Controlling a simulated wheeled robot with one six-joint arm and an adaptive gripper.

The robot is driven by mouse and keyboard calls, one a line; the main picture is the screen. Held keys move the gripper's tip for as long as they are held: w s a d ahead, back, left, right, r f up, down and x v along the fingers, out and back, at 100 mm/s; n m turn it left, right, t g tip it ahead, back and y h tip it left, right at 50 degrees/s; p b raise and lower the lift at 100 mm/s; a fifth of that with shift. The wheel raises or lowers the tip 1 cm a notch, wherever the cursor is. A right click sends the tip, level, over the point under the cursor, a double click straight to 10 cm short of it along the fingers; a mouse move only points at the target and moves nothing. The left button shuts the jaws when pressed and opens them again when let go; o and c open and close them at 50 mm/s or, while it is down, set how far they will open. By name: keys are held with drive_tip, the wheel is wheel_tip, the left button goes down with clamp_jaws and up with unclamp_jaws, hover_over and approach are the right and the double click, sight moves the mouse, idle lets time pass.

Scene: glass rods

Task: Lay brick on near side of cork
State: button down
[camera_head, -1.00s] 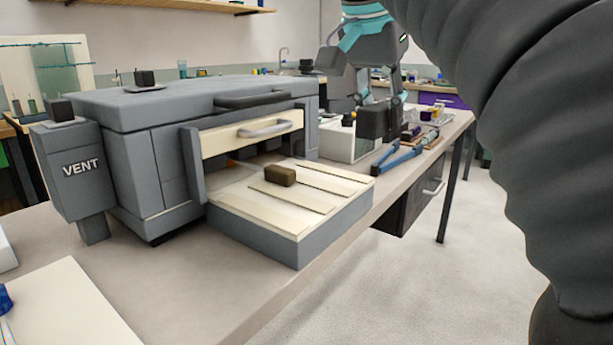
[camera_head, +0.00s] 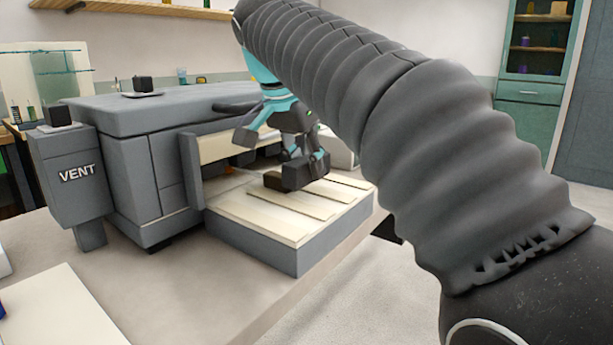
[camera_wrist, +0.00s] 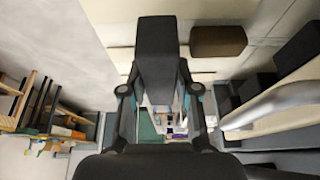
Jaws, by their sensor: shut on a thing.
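My gripper (camera_head: 304,160) is shut on a dark grey brick (camera_head: 296,178), held over the pale slatted shelf in front of the grey kiln-like box. In the wrist view the brick (camera_wrist: 157,48) sits between the two fingers. The wrist view shows the cork (camera_wrist: 218,41) to the right of the brick, with a narrow gap. I cannot tell whether the brick touches the shelf.
The shelf (camera_head: 250,218) has bare slats around the blocks. The grey box (camera_head: 125,170) has a raised pale door; its bar handle (camera_wrist: 285,103) is close to my gripper's right side in the wrist view. Another dark block (camera_head: 143,84) sits on top of the box.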

drive_tip(key=shift+f, duration=1)
drive_tip(key=shift+f+b, duration=0.35)
drive_tip(key=shift+f, duration=0.1)
drive_tip(key=c, duration=1.1)
unclamp_jaws()
drive_tip(key=shift+r, duration=0.1)
drive_tip(key=shift+c, duration=0.2)
